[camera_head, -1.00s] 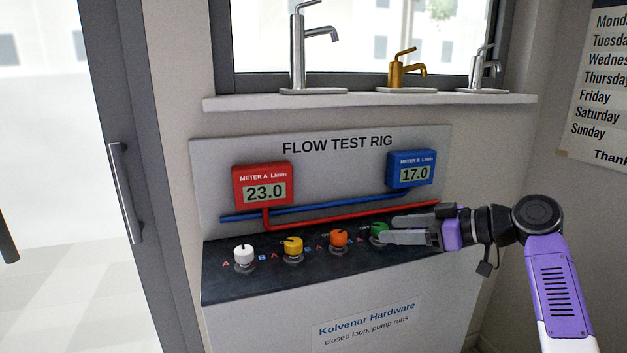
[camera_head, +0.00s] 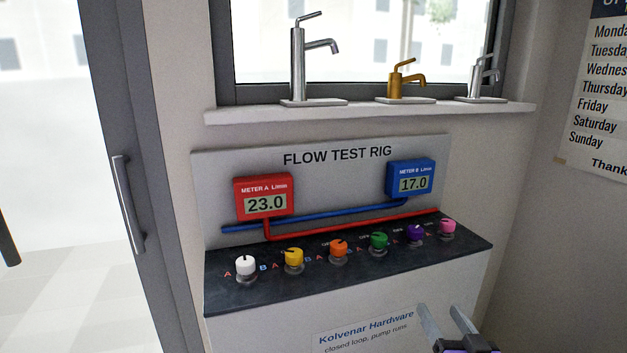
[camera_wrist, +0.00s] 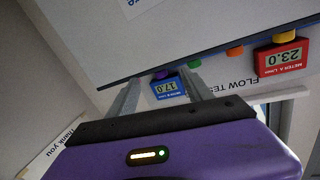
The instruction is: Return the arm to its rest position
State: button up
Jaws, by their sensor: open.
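My gripper (camera_head: 446,322) shows at the bottom right of the head view, with its two grey fingers apart and nothing between them. It is in front of the rig's white front panel, below the knob row, touching nothing that I can see. The wrist view also shows the open fingers (camera_wrist: 160,95), with the rig upside down beyond them. The rest of my arm is out of the head view.
The flow test rig (camera_head: 230,290) carries a row of several coloured knobs. Red meter A (camera_head: 264,197) reads 23.0 and blue meter B (camera_head: 411,178) reads 17.0. Three taps stand on the sill (camera_head: 360,114) above. A door (camera_head: 130,180) is at left.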

jog(key=s+a+r+g+p, duration=0.1)
jog(key=s+a+p, duration=0.2)
jog(key=s, duration=2)
jog(key=s+a+r+n+g+h+p, duration=0.1)
jog(key=s+p, duration=0.3)
jog(key=s, duration=2)
jog(key=shift+a+g, duration=0.4)
jog(key=shift+a, duration=0.5)
